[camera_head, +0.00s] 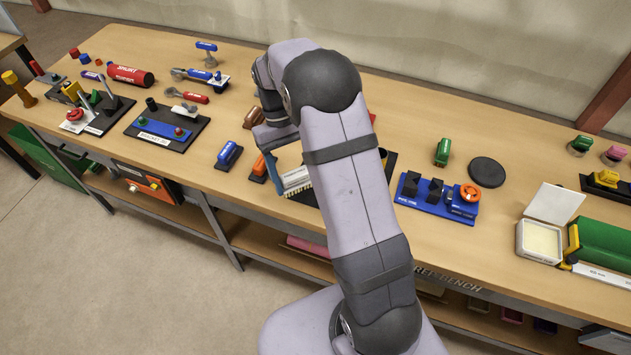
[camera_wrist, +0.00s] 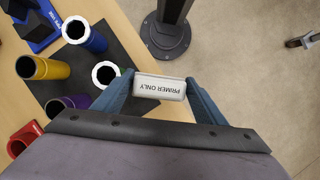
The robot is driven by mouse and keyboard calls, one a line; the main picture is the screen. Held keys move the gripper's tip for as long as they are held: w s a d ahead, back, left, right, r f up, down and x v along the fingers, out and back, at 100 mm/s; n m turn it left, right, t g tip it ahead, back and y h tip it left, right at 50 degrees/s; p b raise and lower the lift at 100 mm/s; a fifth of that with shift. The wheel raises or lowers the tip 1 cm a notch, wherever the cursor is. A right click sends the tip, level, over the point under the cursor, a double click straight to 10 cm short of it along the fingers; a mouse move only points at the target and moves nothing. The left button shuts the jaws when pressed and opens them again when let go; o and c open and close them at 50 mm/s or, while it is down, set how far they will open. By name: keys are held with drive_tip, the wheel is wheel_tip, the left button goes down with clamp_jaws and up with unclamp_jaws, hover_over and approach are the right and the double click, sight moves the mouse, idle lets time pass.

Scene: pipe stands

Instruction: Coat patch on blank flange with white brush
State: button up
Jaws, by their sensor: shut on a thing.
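My gripper (camera_wrist: 161,98) is shut on the white brush (camera_wrist: 161,87), whose face reads "PRIMER ONLY". In the head view the brush (camera_head: 296,178) hangs with its bristles down, over the bench near its front edge, and my arm covers much of my gripper (camera_head: 278,150). A flat dark round disc (camera_head: 487,172) lies on the bench right of my arm and may be the blank flange. The brush is well apart from it. I cannot make out a patch on it.
In the wrist view, blue (camera_wrist: 84,35), yellow (camera_wrist: 42,68) and purple (camera_wrist: 66,104) pipes stand on a dark board beside the brush. A blue fixture (camera_head: 437,195), green block (camera_head: 443,152) and open pale tray (camera_head: 539,242) are on the right.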

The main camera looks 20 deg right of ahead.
drive_tip(key=w+d+r+n+h+p, duration=0.15)
drive_tip(key=w+d, duration=0.25)
drive_tip(key=d, duration=0.9)
drive_tip(key=w+d+f+n+p, duration=0.1)
drive_tip(key=w+d+n, duration=0.25)
drive_tip(key=d, duration=0.95)
drive_tip(key=s+d+n+t+h+p, duration=0.1)
drive_tip(key=s+d+n, duration=0.3)
drive_tip(key=d, duration=0.5)
drive_tip(key=s+d+n+t+p, duration=0.1)
drive_tip(key=s+d+n, duration=0.3)
drive_tip(key=s+d, duration=0.4)
drive_tip(key=s+d+f+n+t+h+p, duration=0.1)
drive_tip(key=s+d+n, duration=0.3)
drive_tip(key=d, duration=0.6)
drive_tip(key=shift+s+d+t+h+p, duration=0.3)
drive_tip(key=shift+s+t+p, duration=0.2)
drive_tip(key=shift+s+t, duration=0.35)
